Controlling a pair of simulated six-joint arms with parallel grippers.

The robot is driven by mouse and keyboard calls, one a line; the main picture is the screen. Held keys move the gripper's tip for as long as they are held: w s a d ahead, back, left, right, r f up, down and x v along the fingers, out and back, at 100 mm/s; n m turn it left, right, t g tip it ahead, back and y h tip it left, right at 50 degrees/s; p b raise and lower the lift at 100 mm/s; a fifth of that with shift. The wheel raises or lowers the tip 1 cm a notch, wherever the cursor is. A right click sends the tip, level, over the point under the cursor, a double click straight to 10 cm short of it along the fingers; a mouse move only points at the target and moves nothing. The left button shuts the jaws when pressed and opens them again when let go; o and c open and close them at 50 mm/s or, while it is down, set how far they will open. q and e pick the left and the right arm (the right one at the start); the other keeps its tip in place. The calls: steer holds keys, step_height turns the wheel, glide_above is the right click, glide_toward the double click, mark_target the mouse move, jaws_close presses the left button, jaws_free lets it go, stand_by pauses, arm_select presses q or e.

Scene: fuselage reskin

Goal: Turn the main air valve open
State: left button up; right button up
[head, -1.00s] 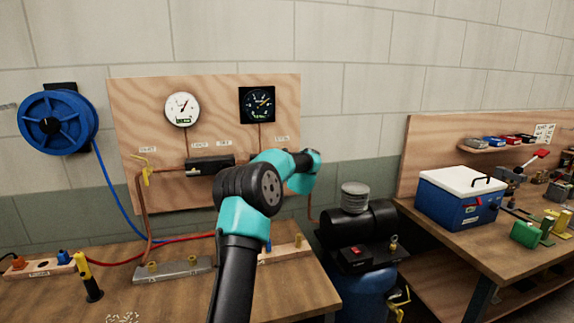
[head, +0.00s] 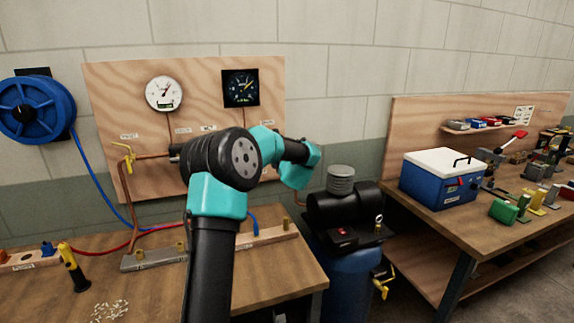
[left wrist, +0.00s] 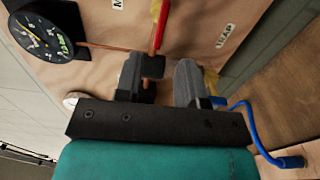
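In the left wrist view a red lever (left wrist: 161,25) stands at a dark fitting (left wrist: 152,66) on a copper pipe, on the wooden panel. A label starting with "M" is near it; I cannot tell for sure that it marks the main air valve. My left gripper (left wrist: 163,72) is open, its fingers apart on either side of the dark fitting; contact is unclear. In the head view my arm hides this spot and the gripper. A yellow-handled valve (head: 127,153) sits at the panel's left end. My right gripper is not in view.
A white gauge (head: 164,93) and a black gauge (head: 240,88) are on the panel. A blue compressor tank (head: 350,283) stands between the benches. A blue cooler (head: 436,186) is on the right bench. A yellow-black tool (head: 73,268) stands on the left bench.

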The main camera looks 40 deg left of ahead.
arm_select(q)
steer(key=v, duration=0.9)
